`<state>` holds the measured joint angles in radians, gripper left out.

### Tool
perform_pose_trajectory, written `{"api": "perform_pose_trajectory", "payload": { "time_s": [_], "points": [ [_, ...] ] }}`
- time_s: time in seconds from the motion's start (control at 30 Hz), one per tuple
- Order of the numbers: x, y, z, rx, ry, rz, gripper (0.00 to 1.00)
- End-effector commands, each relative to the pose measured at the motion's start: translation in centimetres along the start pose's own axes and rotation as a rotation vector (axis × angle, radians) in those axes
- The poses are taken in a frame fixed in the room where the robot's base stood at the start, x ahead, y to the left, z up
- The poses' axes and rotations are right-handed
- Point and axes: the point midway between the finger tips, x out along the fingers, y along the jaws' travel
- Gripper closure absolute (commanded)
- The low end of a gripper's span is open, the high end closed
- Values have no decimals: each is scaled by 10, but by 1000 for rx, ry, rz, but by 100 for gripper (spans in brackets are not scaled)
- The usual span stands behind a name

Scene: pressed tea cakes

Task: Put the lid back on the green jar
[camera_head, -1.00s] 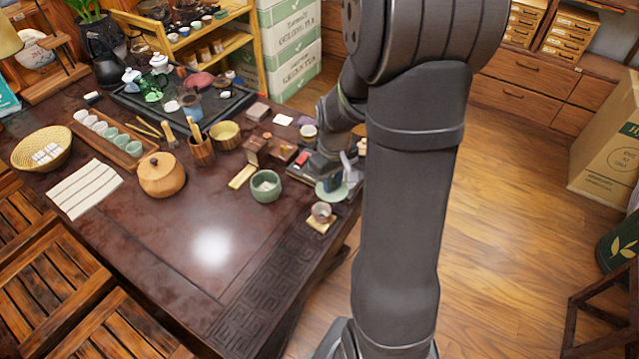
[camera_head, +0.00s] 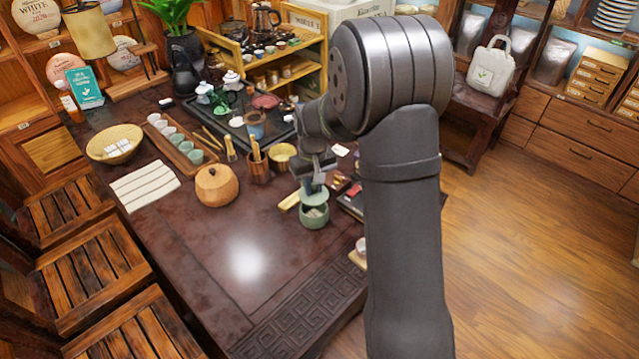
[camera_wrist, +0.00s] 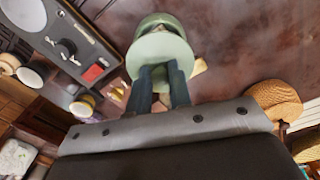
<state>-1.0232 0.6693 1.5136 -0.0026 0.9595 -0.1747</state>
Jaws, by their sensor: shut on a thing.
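The green jar (camera_head: 314,219) stands on the dark table, with pale contents showing inside its open mouth. My gripper (camera_head: 313,183) is shut on the green lid (camera_head: 313,196) and holds it just above the jar. A small gap shows between lid and rim. In the wrist view, the lid (camera_wrist: 158,52) is pinched between the two fingers of my gripper (camera_wrist: 161,72). It covers part of the jar (camera_wrist: 160,21) behind it, whose rim shows past the lid's far edge. The knob between the fingers is hidden.
A round wooden pot (camera_head: 217,187) stands to the left, and a wooden tool holder (camera_head: 259,167) and yellow bowl (camera_head: 282,155) stand behind. A dark tray with a red block (camera_wrist: 94,72) lies close beside the jar. The table's front is clear.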

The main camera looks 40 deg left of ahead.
Motion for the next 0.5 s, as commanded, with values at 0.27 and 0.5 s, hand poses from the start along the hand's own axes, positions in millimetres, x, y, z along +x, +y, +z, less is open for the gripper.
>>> {"api": "perform_pose_trajectory", "payload": {
  "time_s": [0.27,0.5],
  "points": [
    [28,0,1,0,-2,-1,100],
    [44,0,0,0,-1,0,100]
  ]
}}
